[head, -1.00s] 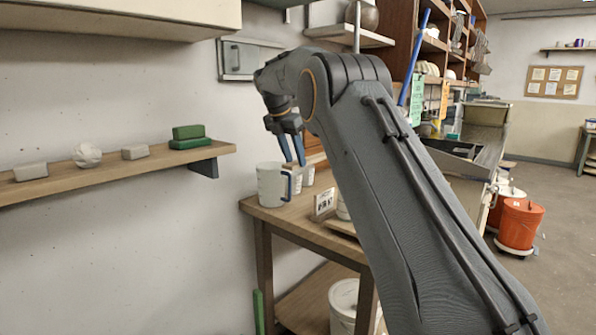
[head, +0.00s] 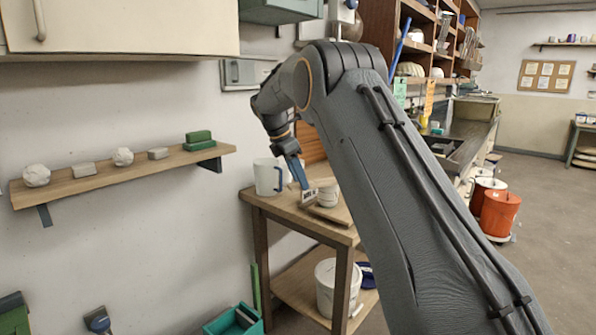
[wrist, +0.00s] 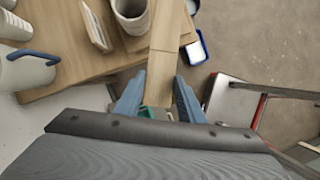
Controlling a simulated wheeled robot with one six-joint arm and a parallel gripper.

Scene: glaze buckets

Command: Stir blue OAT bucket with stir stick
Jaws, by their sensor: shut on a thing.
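My gripper (head: 302,184) is over the small wooden table, just right of the white pitcher. In the wrist view my gripper (wrist: 160,82) is shut on a pale wooden strip (wrist: 161,68), which looks like the stir stick and points away from the camera. Its far end is hard to separate from the wooden board behind. A white bucket (head: 326,290) stands on the table's lower shelf, with a dark blue round thing (head: 366,274) beside it. I cannot read OAT on any bucket, so I cannot tell which one it is.
The table top (head: 262,200) holds a white pitcher (head: 268,177) with a blue handle, a small sign (head: 308,198) and a pale cup (head: 327,192) on a board. An orange bucket (head: 499,214) stands on the floor at right.

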